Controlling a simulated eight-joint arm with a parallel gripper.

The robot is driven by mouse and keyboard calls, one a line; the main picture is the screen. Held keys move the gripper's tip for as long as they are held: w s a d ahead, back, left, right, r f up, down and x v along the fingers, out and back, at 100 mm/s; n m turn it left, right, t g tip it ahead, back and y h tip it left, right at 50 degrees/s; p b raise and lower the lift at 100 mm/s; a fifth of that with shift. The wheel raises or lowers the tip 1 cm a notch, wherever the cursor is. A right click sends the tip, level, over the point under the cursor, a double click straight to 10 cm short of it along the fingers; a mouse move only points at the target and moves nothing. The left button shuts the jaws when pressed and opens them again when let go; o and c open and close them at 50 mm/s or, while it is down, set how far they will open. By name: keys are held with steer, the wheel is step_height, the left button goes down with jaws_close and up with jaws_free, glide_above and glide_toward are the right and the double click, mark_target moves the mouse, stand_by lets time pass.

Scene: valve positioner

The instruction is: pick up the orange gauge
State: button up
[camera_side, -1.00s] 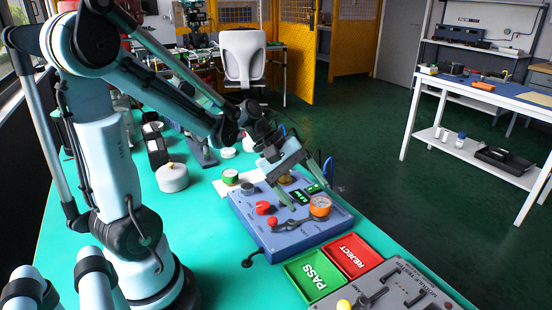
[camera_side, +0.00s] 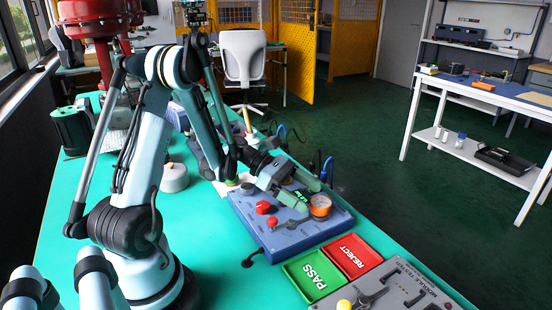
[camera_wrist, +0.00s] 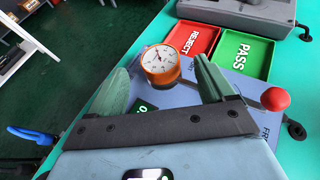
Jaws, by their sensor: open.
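The orange gauge (camera_side: 320,206) has a white dial face and stands upright at the right side of the blue panel box (camera_side: 286,238). In the wrist view the orange gauge (camera_wrist: 160,65) lies ahead of my gripper (camera_wrist: 163,80), roughly between the two green fingertips. The fingers are spread apart and do not appear to touch it. In the side view my gripper (camera_side: 312,197) is low over the panel, just left of and behind the gauge. A finger partly covers the panel's green display.
A red-knobbed lever (camera_side: 272,222) and a red knob (camera_side: 262,207) stand on the panel left of the gauge. The green PASS tray (camera_side: 313,275) and red REJECT tray (camera_side: 352,256) lie in front, beside a grey module tester (camera_side: 405,290).

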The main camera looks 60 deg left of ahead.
mark_target(320, 202)
steer(key=shift+x, duration=3.35)
steer(key=shift+d+r, duration=0.1)
steer(key=shift+c, duration=0.5)
steer(key=c, duration=1)
steer(key=shift+r, duration=0.1)
